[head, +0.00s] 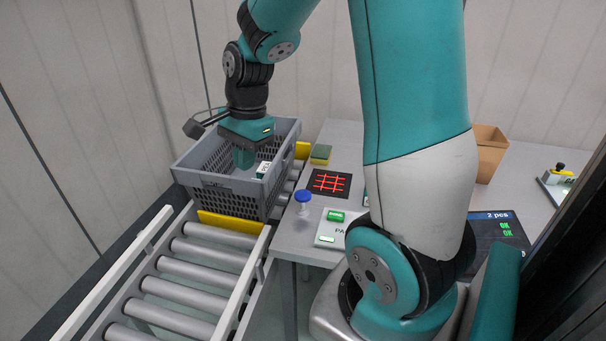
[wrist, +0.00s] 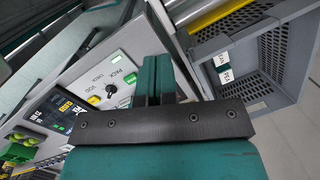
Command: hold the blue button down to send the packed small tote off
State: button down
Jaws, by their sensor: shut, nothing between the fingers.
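A blue round button-like cap (head: 303,197) stands on a pale stem at the table's left edge in the head view; I cannot make it out in the wrist view. The grey mesh-walled tote (head: 232,201) sits on the roller conveyor left of the table; its wall also shows in the wrist view (wrist: 284,62).
A white panel (head: 328,233) with a green button (head: 336,216) lies right of the blue cap. A yellow bar (head: 230,222) crosses before the tote; the near rollers (head: 190,288) are empty.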

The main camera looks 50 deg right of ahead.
jog(key=d+f+m+p, duration=0.1)
jog(key=d+m+p, duration=0.1)
jog(key=d+m, duration=0.8)
jog(key=m+g+h, duration=0.1)
jog(key=m, duration=0.3)
send_over(303, 193)
jog(key=shift+s+f, duration=0.1)
jog(key=shift+f, duration=0.85)
notch_tip(303, 193, down, 14)
jog(key=p, duration=0.4)
jog(key=shift+r, duration=0.1)
